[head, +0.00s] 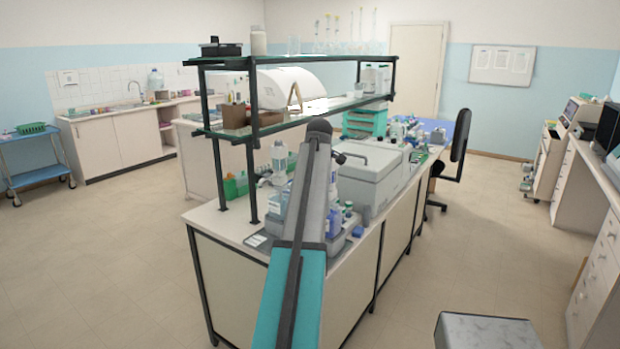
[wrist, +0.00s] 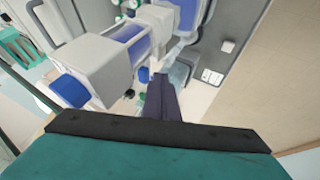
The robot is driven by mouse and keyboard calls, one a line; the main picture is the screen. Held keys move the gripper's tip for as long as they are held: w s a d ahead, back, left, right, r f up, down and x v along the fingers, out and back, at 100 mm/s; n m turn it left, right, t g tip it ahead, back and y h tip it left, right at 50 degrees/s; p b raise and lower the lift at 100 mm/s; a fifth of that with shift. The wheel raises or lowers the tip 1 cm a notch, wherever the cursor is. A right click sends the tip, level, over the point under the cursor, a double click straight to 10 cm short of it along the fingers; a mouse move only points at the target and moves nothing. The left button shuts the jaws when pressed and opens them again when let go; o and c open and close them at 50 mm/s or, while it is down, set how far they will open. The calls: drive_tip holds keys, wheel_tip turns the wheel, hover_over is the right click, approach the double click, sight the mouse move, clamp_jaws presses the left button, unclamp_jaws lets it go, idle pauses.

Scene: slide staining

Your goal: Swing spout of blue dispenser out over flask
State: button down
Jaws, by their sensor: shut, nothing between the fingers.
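In the wrist view a boxy white dispenser body with a blue section (wrist: 98,68) fills the upper left, close to the camera. A blue block-like end (wrist: 70,90) sticks out at its lower left. My gripper (wrist: 160,82) is shut and empty, its dark fingers together just right of the dispenser; I cannot tell whether they touch anything. Another blue part shows beyond the fingertips. I cannot pick out the spout or the flask for certain. In the head view a white-topped dispenser (head: 279,158) stands on the island bench, left of my arm. My arm hides the gripper there.
The island bench (head: 240,231) carries a two-level glass shelf on dark posts (head: 213,130) above the left part. A grey box-shaped instrument (head: 368,172) stands right of my arm. Small bottles crowd the bench near the arm. The floor around the bench is mostly clear.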

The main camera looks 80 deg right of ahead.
drive_tip(key=a+r+b, duration=0.2)
drive_tip(key=a+r, duration=0.6)
drive_tip(key=a, duration=0.1)
drive_tip(key=shift+s, duration=0.2)
idle(0.3)
idle(0.5)
